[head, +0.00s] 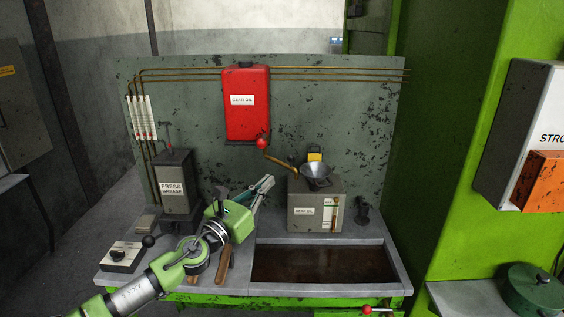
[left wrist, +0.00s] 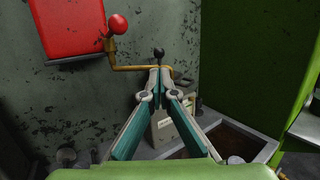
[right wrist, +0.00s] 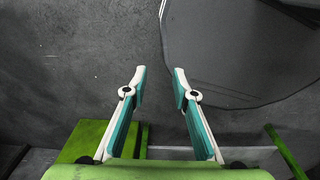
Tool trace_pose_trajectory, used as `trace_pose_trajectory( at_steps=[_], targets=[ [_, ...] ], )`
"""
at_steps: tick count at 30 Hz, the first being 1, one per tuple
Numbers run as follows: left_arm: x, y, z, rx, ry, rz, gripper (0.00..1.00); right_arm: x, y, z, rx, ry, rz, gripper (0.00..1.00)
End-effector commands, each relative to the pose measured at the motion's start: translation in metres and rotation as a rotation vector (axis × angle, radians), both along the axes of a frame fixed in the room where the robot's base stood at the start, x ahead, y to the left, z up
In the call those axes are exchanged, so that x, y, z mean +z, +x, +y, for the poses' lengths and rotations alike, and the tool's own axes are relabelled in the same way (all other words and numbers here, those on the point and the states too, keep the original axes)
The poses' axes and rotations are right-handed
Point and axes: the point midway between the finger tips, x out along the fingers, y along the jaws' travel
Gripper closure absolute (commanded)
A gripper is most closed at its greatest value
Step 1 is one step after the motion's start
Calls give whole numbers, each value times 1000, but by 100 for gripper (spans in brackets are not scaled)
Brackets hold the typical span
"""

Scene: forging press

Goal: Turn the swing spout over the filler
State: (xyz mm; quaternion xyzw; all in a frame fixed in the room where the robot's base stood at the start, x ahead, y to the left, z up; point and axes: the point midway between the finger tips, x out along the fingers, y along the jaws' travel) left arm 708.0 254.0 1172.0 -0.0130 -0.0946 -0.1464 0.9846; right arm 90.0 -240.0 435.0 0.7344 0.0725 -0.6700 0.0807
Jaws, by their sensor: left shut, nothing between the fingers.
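The red gear oil tank (head: 247,103) hangs on the back panel. Below it is a red ball knob (head: 262,142) with the brass swing spout (head: 279,161) reaching right and down. Its end appears just left of the metal funnel (head: 316,172) on the grey gear oil box (head: 305,213). My left gripper (head: 268,182) is shut and empty, left of the box and below the spout. In the left wrist view the spout (left wrist: 130,68) runs behind the fingertips (left wrist: 159,78); I cannot tell whether they touch. The fingers hide the funnel there. My right gripper (right wrist: 158,82) is open and empty, away from the bench.
A press grease box (head: 175,184) stands at the bench's left, behind a lever box (head: 124,255). A dark sunken tray (head: 325,263) lies in front of the gear oil box. A green press column (head: 450,150) closes the right side.

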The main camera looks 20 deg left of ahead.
Motion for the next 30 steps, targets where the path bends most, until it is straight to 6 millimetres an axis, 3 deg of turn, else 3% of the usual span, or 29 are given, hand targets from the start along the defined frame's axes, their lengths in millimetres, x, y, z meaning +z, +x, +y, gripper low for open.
trace_pose_trajectory(
  at_steps=[6,12,18,30],
  targets=[
    [12,44,-13,1,-5,-2,100,9,0,0,-1,0,0,74],
    [15,69,-21,1,-4,-2,100,8,0,2,-2,2,-1,74],
    [16,79,-23,1,-3,-1,100,7,0,8,-3,10,0,74],
    [17,80,-25,3,-2,-1,100,8,0,10,-4,12,0,74]
  ],
)
